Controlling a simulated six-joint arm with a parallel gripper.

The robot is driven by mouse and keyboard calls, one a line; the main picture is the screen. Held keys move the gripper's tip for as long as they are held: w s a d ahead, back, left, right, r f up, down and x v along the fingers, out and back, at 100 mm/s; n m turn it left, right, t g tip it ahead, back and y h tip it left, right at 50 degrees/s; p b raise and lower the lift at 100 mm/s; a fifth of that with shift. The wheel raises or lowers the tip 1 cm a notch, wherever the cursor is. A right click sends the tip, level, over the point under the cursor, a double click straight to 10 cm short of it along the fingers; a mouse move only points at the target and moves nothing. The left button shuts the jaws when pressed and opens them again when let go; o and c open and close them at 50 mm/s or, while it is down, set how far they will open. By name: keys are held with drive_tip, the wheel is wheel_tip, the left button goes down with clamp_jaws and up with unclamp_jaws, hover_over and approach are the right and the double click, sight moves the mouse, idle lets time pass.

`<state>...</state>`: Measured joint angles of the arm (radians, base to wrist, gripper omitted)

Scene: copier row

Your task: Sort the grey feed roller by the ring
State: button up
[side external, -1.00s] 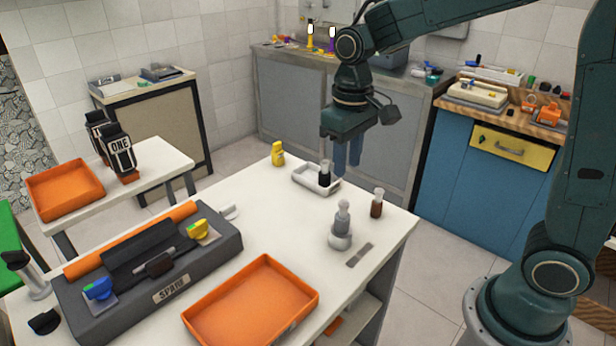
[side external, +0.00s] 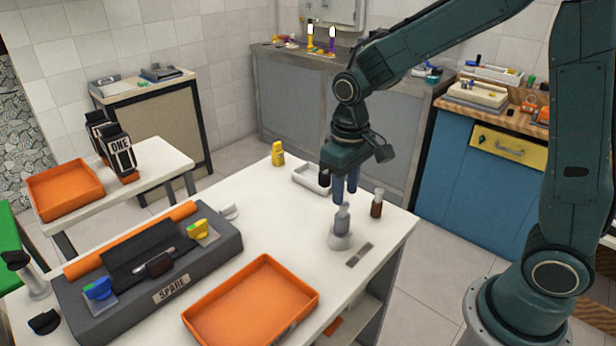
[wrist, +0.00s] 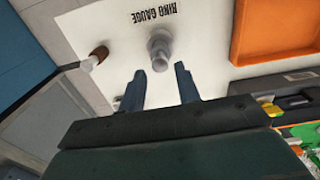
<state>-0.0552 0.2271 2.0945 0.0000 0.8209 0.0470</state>
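In the wrist view the roller (wrist: 160,52) shows near the top middle, close to a "RING GAUGE" label (wrist: 165,16). My gripper (side external: 345,188) points down just above the roller, its fingers covering part of the roller's top. In the wrist view my gripper (wrist: 159,70) has its two fingers well apart, with nothing held between them. The roller's end appears just beyond the fingertips; whether it lies between them is unclear.
A brown roller (side external: 377,204) stands to the right. A white tray (side external: 305,178), with a dark-topped piece by it, and a yellow piece (side external: 278,154) are behind. An orange tray (side external: 215,320) and a grey "SPARE" case (side external: 215,275) lie left. Another orange tray (side external: 65,205) is on the side table.

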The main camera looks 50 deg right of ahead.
drive_tip(key=shift+f, duration=1.7)
drive_tip(key=shift+c, duration=0.4)
clamp_jaws()
drive_tip(key=shift+r, duration=3.55)
